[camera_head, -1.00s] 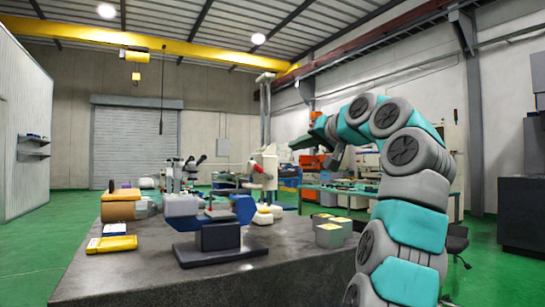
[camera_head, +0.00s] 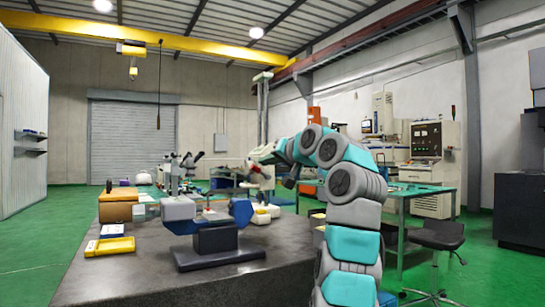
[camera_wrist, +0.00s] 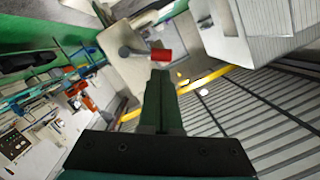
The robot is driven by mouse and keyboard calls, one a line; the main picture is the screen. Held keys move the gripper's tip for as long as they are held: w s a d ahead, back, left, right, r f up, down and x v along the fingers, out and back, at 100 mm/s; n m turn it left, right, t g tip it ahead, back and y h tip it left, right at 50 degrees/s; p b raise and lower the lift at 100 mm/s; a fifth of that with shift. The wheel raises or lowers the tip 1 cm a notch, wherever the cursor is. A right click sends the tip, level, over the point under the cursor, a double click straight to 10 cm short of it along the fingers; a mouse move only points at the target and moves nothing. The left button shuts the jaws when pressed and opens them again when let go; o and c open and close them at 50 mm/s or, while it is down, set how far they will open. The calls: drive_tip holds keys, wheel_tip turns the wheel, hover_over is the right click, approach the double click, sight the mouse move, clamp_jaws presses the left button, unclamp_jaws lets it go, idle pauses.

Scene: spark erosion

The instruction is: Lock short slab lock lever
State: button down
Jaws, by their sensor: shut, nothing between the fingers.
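My gripper (camera_wrist: 159,78) shows in the wrist view as dark green fingers closed together, with nothing between them. A red cylindrical part (camera_wrist: 160,55) shows just beyond the fingertips, apparently on a pale body; I cannot tell whether they touch. In the head view my arm reaches left over the bench, its end near a white upright device (camera_head: 265,177) with a red part. A blue and grey fixture on a dark stand (camera_head: 216,240) stands nearer on the bench. I cannot make out for certain which part is the short slab lock lever.
The dark bench top (camera_head: 140,275) is clear at the front. A yellow tray (camera_head: 109,246) and an orange-brown box (camera_head: 118,205) stand at its left. Microscope-like instruments (camera_head: 178,170) stand behind. A stool (camera_head: 437,240) and a green-topped table (camera_head: 410,190) are at the right.

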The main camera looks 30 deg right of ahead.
drive_tip(key=shift+w+a+f, duration=0.2)
drive_tip(key=shift+a+f, duration=0.05)
idle(0.3)
drive_tip(key=f+b, duration=0.1)
drive_tip(key=a+n+b, duration=0.1)
drive_tip(key=shift+w+a+f+b, duration=0.15)
drive_tip(key=shift+w+f+b, duration=0.05)
drive_tip(key=shift+f+b, duration=0.2)
drive_tip(key=shift+r, duration=0.1)
drive_tip(key=shift+s+r, duration=0.3)
drive_tip(key=shift+r, duration=0.2)
drive_tip(key=b, duration=0.1)
approach(255, 170)
drive_tip(key=s+d+r, duration=0.1)
drive_tip(key=s+r, duration=0.3)
drive_tip(key=s, duration=0.1)
drive_tip(key=shift+d, duration=0.15)
